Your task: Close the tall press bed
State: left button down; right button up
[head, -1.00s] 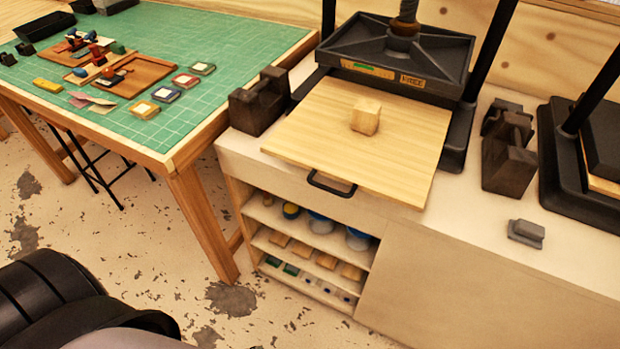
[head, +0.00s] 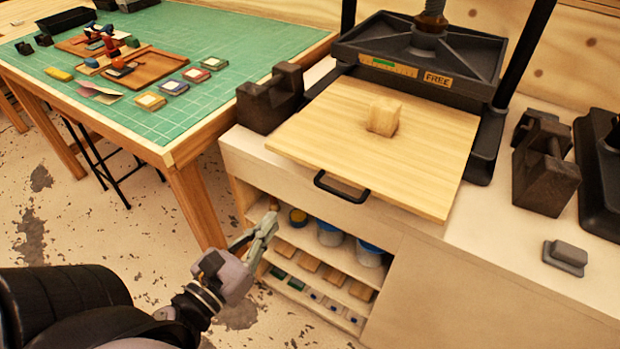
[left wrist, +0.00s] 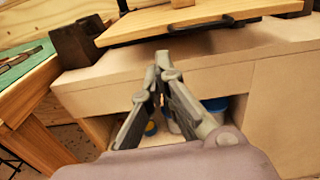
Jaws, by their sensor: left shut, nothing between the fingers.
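The tall press (head: 420,50) stands on the cabinet in the head view, with a black platen labelled FREE. Its wooden bed (head: 378,140) is slid out toward me over the cabinet's front edge. A small wood block (head: 384,116) sits on the bed. A black handle (head: 341,187) is on the bed's front edge; it also shows in the left wrist view (left wrist: 201,26). My left gripper (head: 270,222) is shut and empty, below and left of the handle, in front of the shelves. In the left wrist view its fingertips (left wrist: 161,62) meet below the bed's edge. My right gripper is out of view.
A dark weight (head: 268,98) stands left of the bed, another dark block (head: 546,165) to its right. A grey block (head: 565,256) lies on the cabinet top. A green-topped table (head: 190,110) stands at left. Open shelves (head: 290,236) hold tubs.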

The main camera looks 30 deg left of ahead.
pick_arm(q)
jog(key=b, duration=0.2)
send_near(315, 168)
jog(key=w+p, duration=0.1)
jog(key=w, duration=0.4)
jog(key=shift+w+p, duration=0.25)
jog(key=shift+p, duration=0.1)
jog(key=shift+w+f, duration=0.1)
jog(key=shift+w, duration=0.75)
